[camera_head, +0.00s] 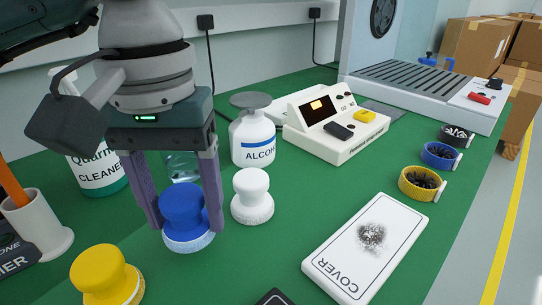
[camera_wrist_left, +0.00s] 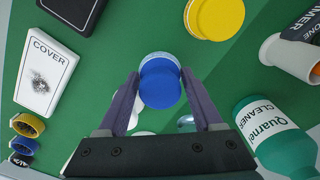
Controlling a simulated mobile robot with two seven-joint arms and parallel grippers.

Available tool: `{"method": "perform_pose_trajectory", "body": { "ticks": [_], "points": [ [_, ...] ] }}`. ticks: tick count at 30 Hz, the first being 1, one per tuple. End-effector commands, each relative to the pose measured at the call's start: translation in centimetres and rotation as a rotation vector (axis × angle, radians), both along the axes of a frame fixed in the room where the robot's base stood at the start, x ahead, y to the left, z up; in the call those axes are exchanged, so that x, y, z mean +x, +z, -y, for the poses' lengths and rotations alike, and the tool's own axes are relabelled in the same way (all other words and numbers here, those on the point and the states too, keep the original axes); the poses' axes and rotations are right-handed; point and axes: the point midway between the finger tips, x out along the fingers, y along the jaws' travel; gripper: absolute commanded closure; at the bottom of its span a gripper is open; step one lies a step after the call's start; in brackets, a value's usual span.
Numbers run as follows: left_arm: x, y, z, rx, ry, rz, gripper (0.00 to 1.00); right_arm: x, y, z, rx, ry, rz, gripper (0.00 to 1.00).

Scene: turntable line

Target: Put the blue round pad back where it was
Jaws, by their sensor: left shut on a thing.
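The blue round pad (camera_head: 187,215) has a blue knob and a pale underside; it also shows in the left wrist view (camera_wrist_left: 160,85). My left gripper (camera_head: 186,212) has its two purple fingers on either side of the pad's knob and is shut on it. In the left wrist view my left gripper (camera_wrist_left: 160,105) points at the pad between its fingertips. I cannot tell whether the pad touches the green table. A white round pad (camera_head: 252,195) stands just right of it, and a yellow round pad (camera_head: 105,276) at the front left. My right gripper is not in view.
A white COVER box (camera_head: 345,262) lies at right with a dark smudge. Behind stand an alcohol bottle (camera_head: 253,140), a cleaner bottle (camera_head: 95,172) and a white instrument (camera_head: 335,125). A pen cup (camera_head: 38,225) is at left. Green table (camera_head: 300,200) is clear between.

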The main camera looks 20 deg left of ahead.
Motion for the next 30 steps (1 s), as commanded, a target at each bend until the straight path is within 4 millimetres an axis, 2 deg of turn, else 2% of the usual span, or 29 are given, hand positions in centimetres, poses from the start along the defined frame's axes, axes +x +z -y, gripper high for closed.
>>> {"method": "perform_pose_trajectory", "body": {
  "ticks": [1,4,17,18,25,30],
  "points": [
    [-0.1,-1.0,0.0,-0.002,0.000,-0.004,0.85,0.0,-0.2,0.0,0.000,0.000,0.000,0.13],
    [0.0,-2.1,0.1,-0.002,0.000,-0.001,0.85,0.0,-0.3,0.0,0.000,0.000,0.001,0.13],
    [0.0,-2.8,0.0,0.000,-0.001,0.001,0.85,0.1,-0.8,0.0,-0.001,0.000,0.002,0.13],
    [0.0,-2.6,0.0,0.000,-0.001,0.000,0.28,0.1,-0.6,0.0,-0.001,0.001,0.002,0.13],
    [0.0,-2.6,0.0,0.000,-0.001,0.000,0.03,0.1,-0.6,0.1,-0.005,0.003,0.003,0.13],
    [0.0,-2.6,0.0,0.000,-0.001,0.000,0.03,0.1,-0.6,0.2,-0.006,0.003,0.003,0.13]
  ]
}}
